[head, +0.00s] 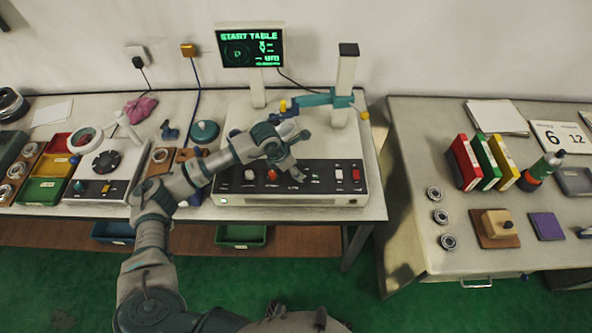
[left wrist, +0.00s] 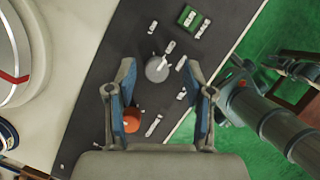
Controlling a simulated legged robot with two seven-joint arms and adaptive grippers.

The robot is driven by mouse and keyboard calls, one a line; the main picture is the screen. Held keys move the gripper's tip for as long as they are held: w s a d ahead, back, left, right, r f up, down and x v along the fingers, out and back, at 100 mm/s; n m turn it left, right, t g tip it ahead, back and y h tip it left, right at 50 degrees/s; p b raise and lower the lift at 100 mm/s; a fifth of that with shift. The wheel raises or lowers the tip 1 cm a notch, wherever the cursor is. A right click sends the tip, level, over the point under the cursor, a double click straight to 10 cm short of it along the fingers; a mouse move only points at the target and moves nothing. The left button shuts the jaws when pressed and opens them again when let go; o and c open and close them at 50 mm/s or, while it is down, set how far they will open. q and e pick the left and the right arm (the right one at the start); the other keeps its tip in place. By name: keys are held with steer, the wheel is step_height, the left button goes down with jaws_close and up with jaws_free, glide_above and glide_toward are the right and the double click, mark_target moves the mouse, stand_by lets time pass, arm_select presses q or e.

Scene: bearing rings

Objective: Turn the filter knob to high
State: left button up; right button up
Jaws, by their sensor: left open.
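The control panel (head: 325,187) is a dark strip along the front of the white tester. My left gripper (head: 291,161) hangs over its middle, fingers pointing down at it. In the left wrist view the open gripper (left wrist: 161,80) frames a round grey knob (left wrist: 157,69), with a white mark beside it. The knob lies between the finger lines, and I cannot tell whether the fingers touch it. The panel labels are too small to read, so I cannot confirm which knob is the filter. An orange-red knob (left wrist: 132,120) sits close by, also in the head view (head: 272,175).
A green switch (left wrist: 187,15) lies beyond the grey knob. A red switch (head: 355,174) is at the panel's right. Bins and parts fill the left; a second table (head: 410,150) is at right.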

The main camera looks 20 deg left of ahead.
arm_select(q)
steer(key=shift+w+a+f, duration=0.15)
steer(key=shift+a+f, duration=0.15)
steer(key=shift+f, duration=0.35)
steer(key=shift+a+f, duration=0.1)
steer(key=shift+a, duration=0.05)
steer(key=shift+d, duration=0.25)
steer(key=shift+c, duration=1.4)
steer(key=shift+d, duration=0.25)
jaws_close()
steer(key=shift+a, duration=0.2)
steer(key=m+g+b, duration=0.1)
steer(key=m+b, duration=0.1)
steer(key=m, duration=0.1)
steer(key=shift+w+f+h+b, duration=0.15)
steer(key=shift+h+b, duration=0.15)
steer(key=shift+b, duration=0.1)
steer(key=m+g+b, duration=0.2)
steer(key=m+b, duration=0.1)
steer(key=m, duration=0.2)
steer(key=shift+w+r+m+b, duration=0.1)
steer(key=shift+r+m+b, duration=0.1)
steer(key=shift+m+b, duration=0.3)
arm_select(e)
steer(key=w+a+r, duration=0.2)
steer(key=w+r, duration=0.9)
steer(key=r, duration=0.1)
steer(key=shift+a+r+t, duration=0.2)
steer(key=shift+r+t, duration=0.15)
steer(key=shift+t, duration=0.05)
